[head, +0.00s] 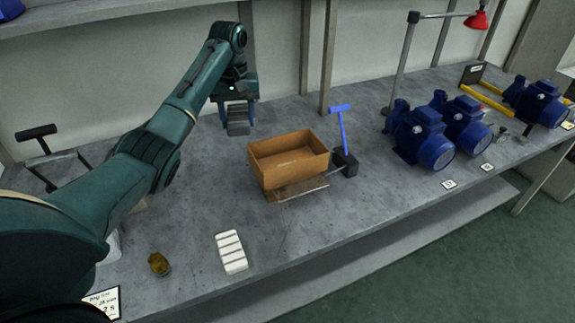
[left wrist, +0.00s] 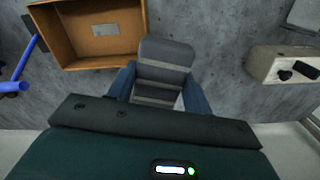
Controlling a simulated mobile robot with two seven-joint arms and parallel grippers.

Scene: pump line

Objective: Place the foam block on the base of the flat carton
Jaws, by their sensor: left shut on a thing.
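A dark grey ribbed block, which I take to be the foam block (head: 238,128), is between the blue fingers of my left gripper (head: 236,100), behind and left of the carton. The left wrist view shows the block (left wrist: 166,62) upright between both fingers. I cannot tell whether it touches the bench. The flat carton (head: 262,174) is a brown, open-topped box in the middle of the bench. Its visible inner base (left wrist: 105,30) is empty apart from a small pale label. My left gripper is shut on the block, outside the carton. My right gripper is in neither view.
A blue T-handled tool (head: 343,128) stands just right of the carton. A white slotted block (head: 231,252) and a small brass-coloured part (head: 159,264) lie nearer the front. Blue pumps (head: 422,138) stand at right. Bare bench lies between the gripper and the carton.

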